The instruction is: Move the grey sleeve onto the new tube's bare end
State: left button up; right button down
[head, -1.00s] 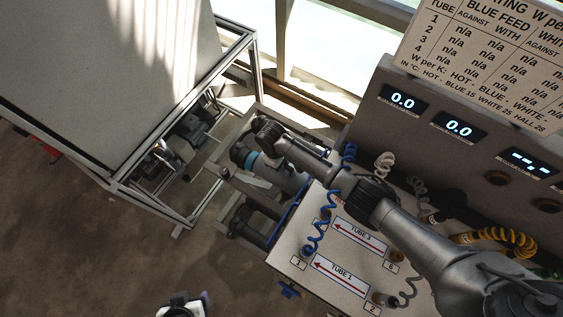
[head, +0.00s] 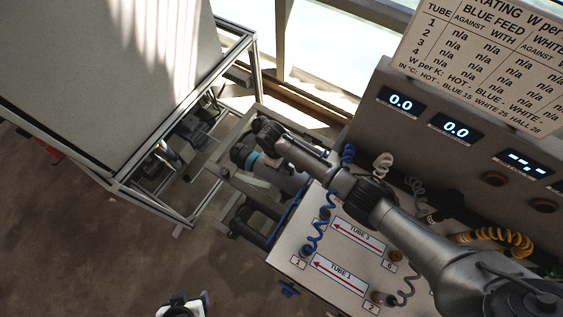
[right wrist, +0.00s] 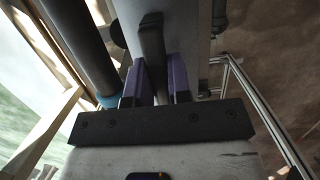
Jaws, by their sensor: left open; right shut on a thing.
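My right arm reaches across the bench in the head view, and its gripper is hard to make out there among the grey parts. In the right wrist view my right gripper (right wrist: 155,92) has its purple fingers shut on a dark narrow piece (right wrist: 151,42). Whether this is the grey sleeve I cannot tell. A dark cylinder passes left of the fingers, with a blue band near its lower end. My left gripper (head: 186,303) is open and empty at the bottom edge of the head view. The new tube's bare end cannot be picked out.
The bench panel (head: 285,262) carries labels for TUBE 1 and TUBE 3, with blue and grey coiled leads. A console with lit displays (head: 456,129) stands behind. A framed table (head: 110,90) stands at left. Open floor (head: 90,250) lies at lower left.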

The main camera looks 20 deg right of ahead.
jog(key=shift+w+b+x, duration=0.2)
jog(key=shift+b+x, duration=0.65)
jog(key=shift+x, duration=0.55)
jog(key=shift+a+f+b, duration=0.25)
jog(key=shift+f+b, duration=0.5)
jog(key=shift+f, duration=0.45)
jog(key=c, duration=1)
grip_release()
jog(key=p+v, duration=0.6)
jog(key=shift+s+d+r+p, duration=0.2)
jog(key=shift+d+r+p, duration=0.05)
jog(key=shift+r+p, duration=0.4)
jog(key=shift+f, duration=0.1)
